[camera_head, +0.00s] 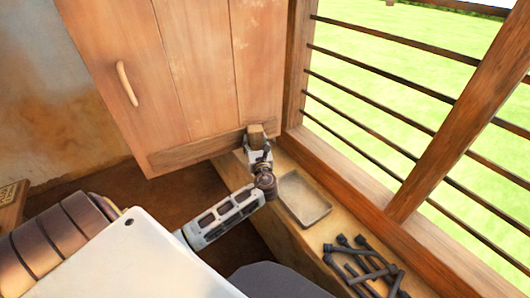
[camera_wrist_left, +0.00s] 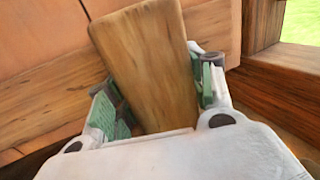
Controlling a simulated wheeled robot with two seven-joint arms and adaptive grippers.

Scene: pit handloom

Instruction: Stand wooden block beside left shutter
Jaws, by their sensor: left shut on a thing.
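The wooden block (camera_wrist_left: 148,62) is a plain brown piece held between the green pads of my left gripper (camera_wrist_left: 160,95) in the left wrist view. In the head view the block (camera_head: 256,134) shows as a small brown piece in my left gripper (camera_head: 258,150), just in front of the shutter's lower right corner. The left shutter (camera_head: 185,70) is a tall panel of wooden planks with a curved handle, standing open at the left of the window. Whether the block touches the shutter or the sill is unclear. My right gripper is out of view.
A shallow tray (camera_head: 282,206) lies on the wooden sill (camera_head: 312,232), right of my left gripper. Several dark metal pieces (camera_head: 365,266) lie loose further along it. Horizontal bars (camera_head: 385,112) and a slanted wooden post (camera_head: 462,115) close the window side.

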